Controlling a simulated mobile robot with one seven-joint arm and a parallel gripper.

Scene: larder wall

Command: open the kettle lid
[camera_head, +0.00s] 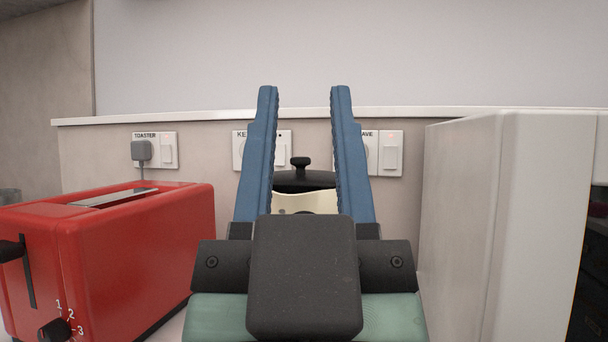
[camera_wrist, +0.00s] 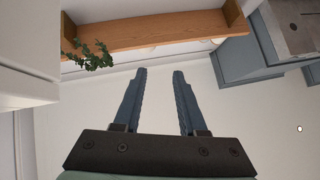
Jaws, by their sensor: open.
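The kettle (camera_head: 290,202) stands against the wall in the head view, cream-bodied, with its black lid (camera_head: 304,181) on top and a round black knob (camera_head: 301,163) on the lid. The lid looks closed. My gripper (camera_head: 304,90) is open and empty, its blue fingers pointing up in front of the kettle, one to each side of the lid in the picture. My gripper hides most of the kettle's lower body. In the wrist view my gripper (camera_wrist: 159,71) is open with nothing between the fingers, and the kettle is not seen there.
A red toaster (camera_head: 130,255) stands close on the left. A large white box-shaped appliance (camera_head: 480,220) stands on the right. Sockets with switches (camera_head: 155,150) line the wall. The wrist view shows a wooden shelf (camera_wrist: 150,35) with a trailing plant (camera_wrist: 90,55).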

